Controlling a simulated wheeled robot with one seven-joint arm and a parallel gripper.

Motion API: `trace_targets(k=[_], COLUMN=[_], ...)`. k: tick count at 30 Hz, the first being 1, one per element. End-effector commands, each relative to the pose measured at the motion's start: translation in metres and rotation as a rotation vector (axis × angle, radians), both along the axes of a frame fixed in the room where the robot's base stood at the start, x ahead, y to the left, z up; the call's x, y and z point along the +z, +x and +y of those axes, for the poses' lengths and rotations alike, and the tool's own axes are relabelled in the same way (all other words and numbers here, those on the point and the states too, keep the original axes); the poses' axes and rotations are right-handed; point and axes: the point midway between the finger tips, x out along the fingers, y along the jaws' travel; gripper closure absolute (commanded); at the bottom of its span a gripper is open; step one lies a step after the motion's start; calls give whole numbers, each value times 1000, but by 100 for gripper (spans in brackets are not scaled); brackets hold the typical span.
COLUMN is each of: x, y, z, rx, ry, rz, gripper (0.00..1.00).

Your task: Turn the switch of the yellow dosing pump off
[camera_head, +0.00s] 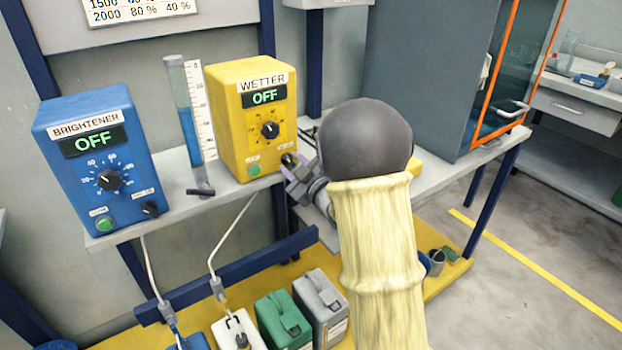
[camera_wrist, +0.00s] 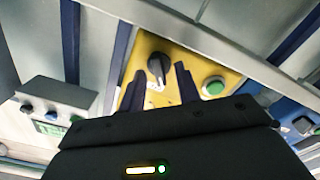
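The yellow dosing pump (camera_head: 232,150), labelled WETTER, stands on the grey shelf. Its display (camera_head: 265,96) reads OFF. A dial sits below the display, and a green button (camera_head: 254,169) and a small black rotary switch (camera_head: 289,160) sit at the bottom of its front. My gripper (camera_head: 293,173) is at the lower right of that front, close to the switch. In the wrist view the fingers of my gripper (camera_wrist: 160,85) are apart, with the black switch (camera_wrist: 157,68) showing between and just beyond their tips. I cannot tell whether they touch it.
The blue pump (camera_head: 100,150), labelled BRIGHTENER, also reads OFF and stands at the left. A measuring tube (camera_head: 187,115) with blue liquid stands between the pumps. Several canisters (camera_head: 285,318) stand on the yellow platform below. A grey cabinet (camera_head: 425,60) stands behind my arm.

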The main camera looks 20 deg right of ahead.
Motion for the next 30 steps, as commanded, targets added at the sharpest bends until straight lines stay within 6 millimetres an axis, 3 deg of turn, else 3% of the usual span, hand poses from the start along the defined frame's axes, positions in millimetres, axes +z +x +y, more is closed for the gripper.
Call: trace_targets(k=[5, 19, 25, 30], x=[1, 1, -4, -4], y=[-21, -110, -137, -140], z=[-8, -38, -47, -48], rx=[-4, -7, -6, 1], ry=[1, 2, -1, 2], rz=[0, 0, -4, -6], gripper=[67, 67, 67, 67])
